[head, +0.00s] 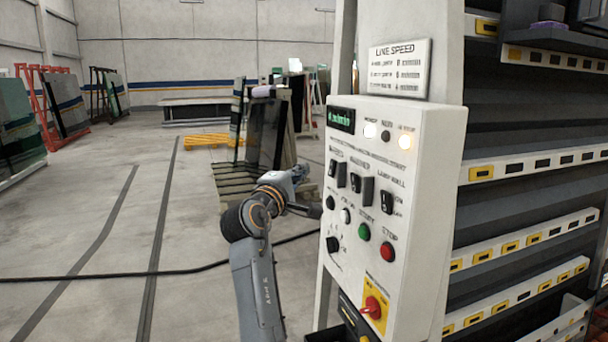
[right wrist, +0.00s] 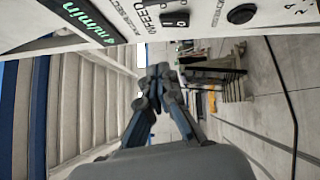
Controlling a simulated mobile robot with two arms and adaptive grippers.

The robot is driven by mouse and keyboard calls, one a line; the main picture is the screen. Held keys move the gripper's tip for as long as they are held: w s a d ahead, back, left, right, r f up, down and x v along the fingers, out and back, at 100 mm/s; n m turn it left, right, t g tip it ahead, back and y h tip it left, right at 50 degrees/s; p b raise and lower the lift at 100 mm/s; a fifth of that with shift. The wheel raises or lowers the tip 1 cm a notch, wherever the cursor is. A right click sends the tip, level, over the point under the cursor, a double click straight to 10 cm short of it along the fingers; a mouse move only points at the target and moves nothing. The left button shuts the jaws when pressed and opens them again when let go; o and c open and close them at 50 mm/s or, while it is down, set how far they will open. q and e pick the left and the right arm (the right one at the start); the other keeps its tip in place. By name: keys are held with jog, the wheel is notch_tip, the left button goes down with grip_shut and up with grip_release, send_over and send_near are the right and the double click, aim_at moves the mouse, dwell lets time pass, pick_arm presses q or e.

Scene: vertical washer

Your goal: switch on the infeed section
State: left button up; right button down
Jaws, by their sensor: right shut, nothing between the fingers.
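The white control panel (head: 400,225) stands at the right of the head view. Its infeed section rocker switch (head: 341,174) is black and sits at the upper left of the switch row; its position is too small to tell. The switch also shows at the top of the right wrist view (right wrist: 175,18), beside the "INFEED" lettering. My right gripper (head: 313,209) is at the panel's left edge, lower than the infeed switch. In the right wrist view its fingers (right wrist: 158,78) are together and empty, apart from the switch. My left gripper is not in view.
The panel also bears a green display (head: 341,120), lit lamps (head: 370,130), a green button (head: 364,232), a red button (head: 387,252) and a red knob on yellow (head: 373,307). A black cable (head: 150,273) crosses the floor. Open floor lies left.

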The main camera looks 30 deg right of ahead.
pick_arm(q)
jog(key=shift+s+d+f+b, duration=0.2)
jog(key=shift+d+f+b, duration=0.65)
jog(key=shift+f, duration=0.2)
pick_arm(e)
jog(key=v, duration=0.2)
jog(key=r+v, duration=0.1)
jog(key=v, duration=0.2)
jog(key=shift+s+a+r, duration=0.1)
jog(key=shift+s+a, duration=0.05)
jog(key=shift+s, duration=0.15)
jog(key=shift+a, duration=0.1)
